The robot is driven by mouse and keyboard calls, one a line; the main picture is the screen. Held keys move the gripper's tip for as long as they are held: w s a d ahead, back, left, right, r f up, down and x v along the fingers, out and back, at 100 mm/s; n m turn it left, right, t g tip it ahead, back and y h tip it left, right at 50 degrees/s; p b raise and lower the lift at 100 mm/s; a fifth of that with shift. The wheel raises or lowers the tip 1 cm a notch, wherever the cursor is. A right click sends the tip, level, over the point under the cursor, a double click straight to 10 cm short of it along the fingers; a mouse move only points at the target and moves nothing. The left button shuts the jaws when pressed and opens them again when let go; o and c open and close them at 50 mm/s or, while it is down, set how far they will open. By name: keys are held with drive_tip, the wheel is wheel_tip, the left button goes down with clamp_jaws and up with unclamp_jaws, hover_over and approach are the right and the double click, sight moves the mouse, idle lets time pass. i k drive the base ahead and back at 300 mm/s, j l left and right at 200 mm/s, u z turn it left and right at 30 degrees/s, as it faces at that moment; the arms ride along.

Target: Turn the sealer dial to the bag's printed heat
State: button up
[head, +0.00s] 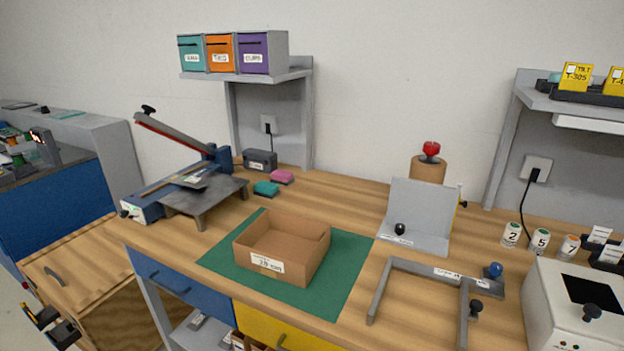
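The sealer (150,203) stands at the left of the bench, blue and grey, with its long red-edged arm (170,135) raised. A small pale knob with green beside it (126,212) is on its near left end and may be the dial; its marks are too small to read. A small dark and pale flat item (196,181) lies by the sealer's grey stand; I cannot tell whether it is the bag, and no printed heat is readable. Black and yellow parts at the lower left edge look like my gripper (52,323), low beside the bench and well away from the sealer. Its opening is unclear.
An open cardboard box (282,247) sits on a green mat (345,268) mid-bench. Teal (266,188) and pink (283,176) pads lie behind it. A grey frame (378,292) and a white machine (560,310) stand at right. A wooden cabinet (85,270) adjoins at left.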

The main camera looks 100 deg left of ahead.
sight(124, 213)
drive_tip(key=u, duration=3.6)
